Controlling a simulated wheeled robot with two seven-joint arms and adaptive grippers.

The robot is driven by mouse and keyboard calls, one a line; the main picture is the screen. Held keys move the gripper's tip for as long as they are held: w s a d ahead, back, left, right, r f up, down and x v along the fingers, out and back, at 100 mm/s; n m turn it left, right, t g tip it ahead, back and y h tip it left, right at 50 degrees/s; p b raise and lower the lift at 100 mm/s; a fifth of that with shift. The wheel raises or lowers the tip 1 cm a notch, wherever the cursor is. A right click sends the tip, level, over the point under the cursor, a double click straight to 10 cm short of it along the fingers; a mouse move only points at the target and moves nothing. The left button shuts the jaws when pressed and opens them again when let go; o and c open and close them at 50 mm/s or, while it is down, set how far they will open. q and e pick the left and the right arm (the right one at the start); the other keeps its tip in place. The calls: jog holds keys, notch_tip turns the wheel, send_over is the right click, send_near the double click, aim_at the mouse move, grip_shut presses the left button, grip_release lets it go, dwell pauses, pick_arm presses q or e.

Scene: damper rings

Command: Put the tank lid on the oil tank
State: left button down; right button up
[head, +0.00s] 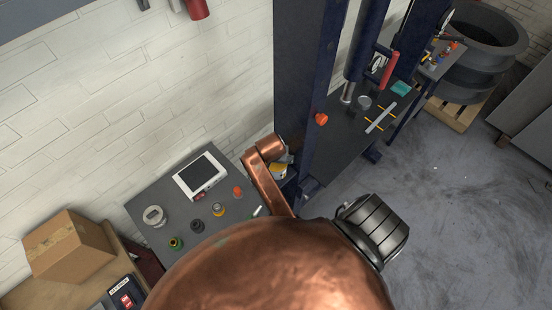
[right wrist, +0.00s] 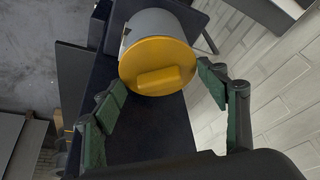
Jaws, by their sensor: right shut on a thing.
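The tank lid is a round yellow disc with a raised bar handle (right wrist: 160,68), in the upper middle of the right wrist view. It lies in front of the end of the grey, cylindrical oil tank (right wrist: 150,22), overlapping it; I cannot tell if they touch. In the head view, a small yellow patch, seemingly the lid (head: 278,171), shows by the navy press column, partly hidden by my copper arm. My left gripper is not in view.
A dark table (head: 150,192) holds a white tablet device (head: 200,175), a gauge (head: 154,216) and several small rings. The navy press (head: 308,90) stands behind my arm. A cardboard box (head: 68,245) is at left. Open floor (head: 450,200) lies at right.

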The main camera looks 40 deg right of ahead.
jog(key=shift+f, duration=0.4)
jog(key=o, duration=1.3)
jog(key=shift+r, duration=0.2)
jog(key=v, duration=0.7)
jog(key=shift+s+a, duration=0.1)
